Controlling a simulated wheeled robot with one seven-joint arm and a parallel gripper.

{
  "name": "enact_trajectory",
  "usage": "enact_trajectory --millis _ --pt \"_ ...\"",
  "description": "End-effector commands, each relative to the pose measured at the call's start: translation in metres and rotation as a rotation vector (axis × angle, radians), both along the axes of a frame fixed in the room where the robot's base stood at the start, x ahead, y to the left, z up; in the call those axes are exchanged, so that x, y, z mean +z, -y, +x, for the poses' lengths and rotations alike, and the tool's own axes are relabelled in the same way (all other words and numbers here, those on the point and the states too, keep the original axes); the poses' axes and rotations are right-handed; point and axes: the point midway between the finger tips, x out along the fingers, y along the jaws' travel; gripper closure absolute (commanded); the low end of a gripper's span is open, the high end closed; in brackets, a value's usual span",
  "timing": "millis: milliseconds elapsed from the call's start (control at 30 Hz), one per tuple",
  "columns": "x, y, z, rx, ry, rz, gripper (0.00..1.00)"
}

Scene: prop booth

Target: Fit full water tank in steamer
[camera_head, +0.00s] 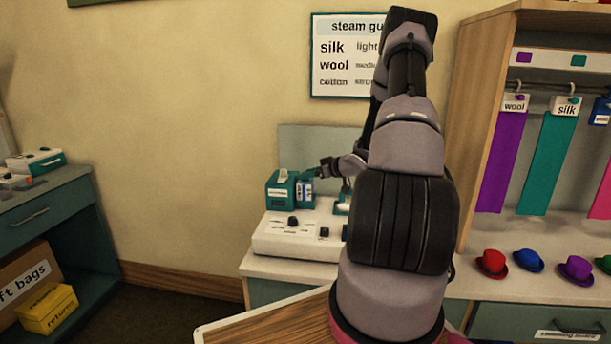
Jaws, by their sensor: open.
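The white steamer (290,240) sits on the counter left of my arm, with dark knobs on its top. A teal box with a white label (281,192) stands at the back of the steamer. A small teal and blue piece with pale marks, perhaps the water tank (305,190), stands upright against its right side. My gripper (319,171) is small in the picture, open, at the upper right of this piece. I cannot tell whether it touches it. Water inside the tank cannot be made out. My arm hides the steamer's right part.
At right, a rack holds hanging cloths, with several small hats (491,263) below. At left, a teal cabinet (50,217) bears white and teal units; a yellow box (48,308) is below. A wall sign (345,55) hangs behind.

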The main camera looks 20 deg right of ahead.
Motion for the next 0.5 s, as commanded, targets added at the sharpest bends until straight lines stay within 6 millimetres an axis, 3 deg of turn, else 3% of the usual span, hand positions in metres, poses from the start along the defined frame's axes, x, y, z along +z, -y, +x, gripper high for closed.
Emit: enact_trajectory --millis 300,500 --pt "0.024 0.029 -0.05 -0.004 0.001 -0.001 0.28" --pt "0.035 0.041 -0.074 -0.001 0.001 -0.001 0.28"
